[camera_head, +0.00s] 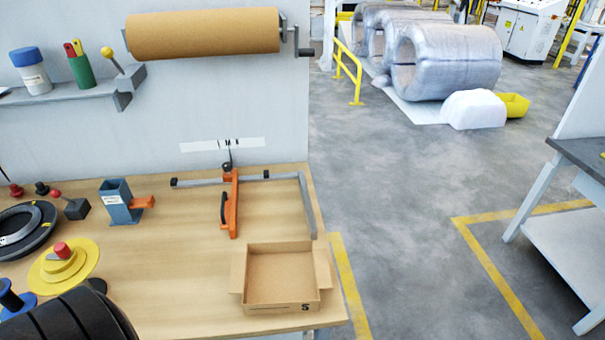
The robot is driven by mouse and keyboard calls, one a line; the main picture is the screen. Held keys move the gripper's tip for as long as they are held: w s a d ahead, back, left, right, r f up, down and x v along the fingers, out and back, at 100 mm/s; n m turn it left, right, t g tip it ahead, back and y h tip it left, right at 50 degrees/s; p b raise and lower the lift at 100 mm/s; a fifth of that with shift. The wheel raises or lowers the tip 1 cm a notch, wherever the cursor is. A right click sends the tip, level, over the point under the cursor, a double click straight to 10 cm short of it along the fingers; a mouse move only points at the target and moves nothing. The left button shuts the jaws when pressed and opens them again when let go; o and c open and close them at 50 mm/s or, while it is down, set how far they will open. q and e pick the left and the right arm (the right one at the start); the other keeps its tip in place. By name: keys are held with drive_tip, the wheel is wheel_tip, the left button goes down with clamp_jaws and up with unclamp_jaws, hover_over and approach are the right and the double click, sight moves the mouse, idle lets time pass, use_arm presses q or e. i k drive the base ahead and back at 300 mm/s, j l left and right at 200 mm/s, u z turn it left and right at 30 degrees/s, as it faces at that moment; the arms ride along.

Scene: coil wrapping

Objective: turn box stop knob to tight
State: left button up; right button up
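A box stop fixture stands at the back right of the wooden workbench (180,270). It has grey rails (307,205) and an orange arm (230,215) with a black handle. A small dark knob (227,168) sits at the top of the orange arm, with a thin dark pointer rising from it toward a white label strip (222,144) on the wall panel. The marks on the strip are too small to read. An open cardboard box (282,278) lies in front of the fixture. Neither of my grippers is in view.
A blue holder (116,205) with an orange lever, a yellow disc (50,272) and a black ring (50,222) occupy the left bench. A brown paper roll (200,33) and shelf (60,100) hang above. A large dark ridged shape fills the bottom left corner.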

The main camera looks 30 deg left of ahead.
sight(227, 168)
drive_tip(key=i+l+z, duration=0.25)
drive_tip(key=i+l, duration=0.25)
drive_tip(key=i+l+z, duration=0.3)
drive_tip(key=i+l, duration=0.2)
drive_tip(key=i+u, duration=0.45)
drive_tip(key=i+l+u, duration=0.25)
drive_tip(key=i+u, duration=0.4)
drive_tip(key=u, duration=0.2)
drive_tip(key=i+u, duration=0.2)
drive_tip(key=u, duration=0.25)
drive_tip(key=i+u, duration=0.2)
drive_tip(key=u, duration=0.2)
drive_tip(key=i+l+u, duration=0.15)
drive_tip(key=u, duration=0.25)
drive_tip(key=i+l+u, duration=0.2)
drive_tip(key=u, duration=0.25)
